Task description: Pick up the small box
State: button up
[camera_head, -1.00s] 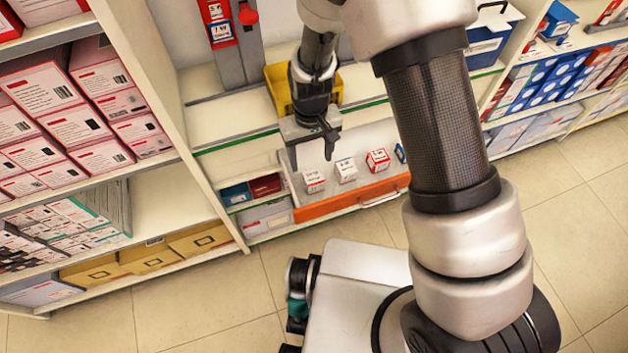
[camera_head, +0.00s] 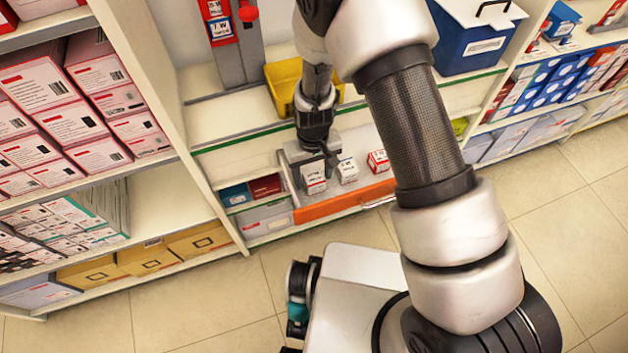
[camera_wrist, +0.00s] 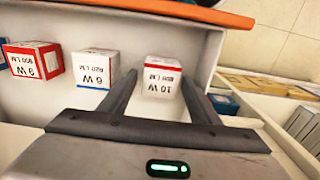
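Small white boxes stand in a pulled-out drawer with an orange front (camera_head: 345,201). The leftmost in the head view is a small box (camera_head: 314,179) with red trim; in the wrist view the 10 W small box (camera_wrist: 162,82) is at the fingertips. My gripper (camera_head: 323,163) is low over the drawer. Its two fingers are apart on either side of the 10 W box, with a narrow gap on the left; contact on the right cannot be told.
The drawer wall (camera_wrist: 212,50) rises close to the 10 W box. A yellow bin (camera_head: 284,84) and a blue container (camera_head: 474,42) stand on the shelf above. Shelves of boxes (camera_head: 60,110) line the left. The floor in front is clear.

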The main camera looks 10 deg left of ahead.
jog(key=c, duration=1)
